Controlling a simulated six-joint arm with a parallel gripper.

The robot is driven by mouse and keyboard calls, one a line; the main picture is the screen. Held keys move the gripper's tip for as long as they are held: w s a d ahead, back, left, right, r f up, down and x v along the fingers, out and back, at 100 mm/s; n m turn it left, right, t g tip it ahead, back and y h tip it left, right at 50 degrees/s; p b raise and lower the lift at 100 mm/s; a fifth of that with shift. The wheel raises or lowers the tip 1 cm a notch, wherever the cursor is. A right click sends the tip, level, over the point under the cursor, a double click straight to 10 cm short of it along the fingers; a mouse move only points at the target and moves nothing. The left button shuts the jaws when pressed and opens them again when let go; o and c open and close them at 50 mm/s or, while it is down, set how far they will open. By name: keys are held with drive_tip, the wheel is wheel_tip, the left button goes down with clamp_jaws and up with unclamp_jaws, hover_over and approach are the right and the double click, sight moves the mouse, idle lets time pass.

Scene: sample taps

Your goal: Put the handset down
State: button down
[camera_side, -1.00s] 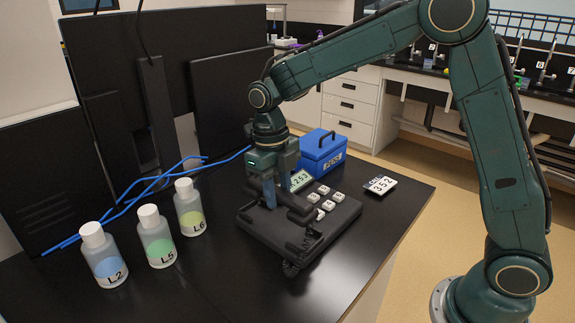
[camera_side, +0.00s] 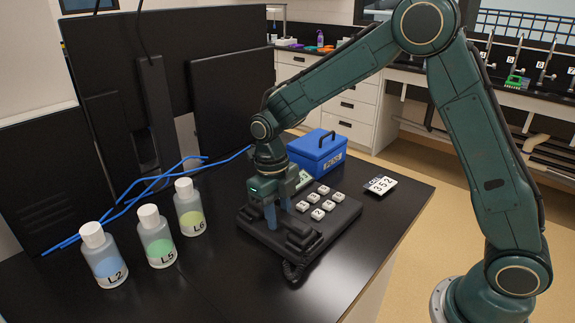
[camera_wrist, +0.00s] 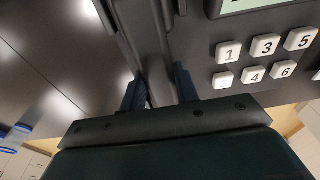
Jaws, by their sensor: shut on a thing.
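The black desk phone (camera_side: 335,212) stands on the dark bench with white number keys and a small display. Its black handset (camera_side: 301,236) is low over the phone's left side, at or just above the base; I cannot tell whether it fully rests there. My gripper (camera_side: 277,215) points down and is shut on the handset. In the wrist view my gripper's fingers (camera_wrist: 159,92) stand on both sides of the dark handset (camera_wrist: 150,45), with the keys (camera_wrist: 265,45) to the right. The coiled cord (camera_side: 292,271) hangs at the phone's front.
Bottles marked L2 (camera_side: 107,262), L5 (camera_side: 157,242) and L6 (camera_side: 190,212) stand at left. Blue cables (camera_side: 130,203) lie behind them. A blue box (camera_side: 318,157) is behind the phone, and a white 352 card (camera_side: 381,186) lies at right. Dark monitors (camera_side: 235,105) stand behind.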

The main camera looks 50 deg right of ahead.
drive_tip(key=c, duration=1.1)
unclamp_jaws()
drive_tip(key=shift+f, duration=0.15)
drive_tip(key=shift+o, duration=0.2)
wheel_tip(320, 180, up, 12)
drive_tip(key=w, duration=0.1)
drive_tip(key=shift+w, duration=0.25)
drive_tip(key=shift+s+r, duration=0.1)
drive_tip(key=shift+r, duration=0.1)
